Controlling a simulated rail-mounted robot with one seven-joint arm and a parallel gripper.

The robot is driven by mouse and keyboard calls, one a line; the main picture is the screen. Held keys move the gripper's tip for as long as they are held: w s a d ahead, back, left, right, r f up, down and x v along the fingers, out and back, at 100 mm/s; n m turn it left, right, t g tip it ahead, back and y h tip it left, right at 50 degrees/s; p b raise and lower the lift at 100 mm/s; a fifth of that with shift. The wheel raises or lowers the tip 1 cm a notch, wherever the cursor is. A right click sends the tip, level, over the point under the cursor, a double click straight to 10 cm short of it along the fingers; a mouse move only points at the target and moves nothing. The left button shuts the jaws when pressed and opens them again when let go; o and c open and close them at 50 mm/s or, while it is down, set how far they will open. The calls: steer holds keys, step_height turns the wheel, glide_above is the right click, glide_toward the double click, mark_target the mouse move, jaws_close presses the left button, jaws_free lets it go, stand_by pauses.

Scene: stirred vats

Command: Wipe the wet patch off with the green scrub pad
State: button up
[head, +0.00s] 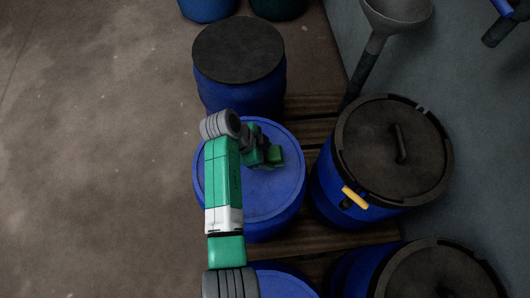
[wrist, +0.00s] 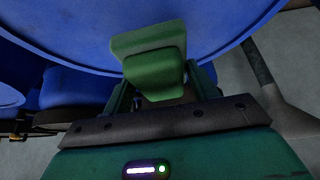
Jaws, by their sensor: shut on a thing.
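My gripper (head: 262,153) is over the blue lid (head: 262,205) of the middle drum, right of the lid's centre. It is shut on the green scrub pad (head: 276,156). In the wrist view the pad (wrist: 148,42) sits between the two fingers, its wide face turned to the blue lid (wrist: 75,30). I cannot tell whether the pad touches the lid or is just above it. I cannot make out the wet patch clearly; my arm and gripper hide part of the lid.
A blue drum with a dark lid (head: 238,50) stands behind. To the right is a drum with a black handled lid (head: 385,150) and a yellow-handled tap (head: 355,197). A grey funnel (head: 395,15) rises behind it. Open floor (head: 90,150) lies left.

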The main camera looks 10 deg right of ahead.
steer(key=shift+r+p, duration=1.1)
steer(key=shift+r, duration=0.6)
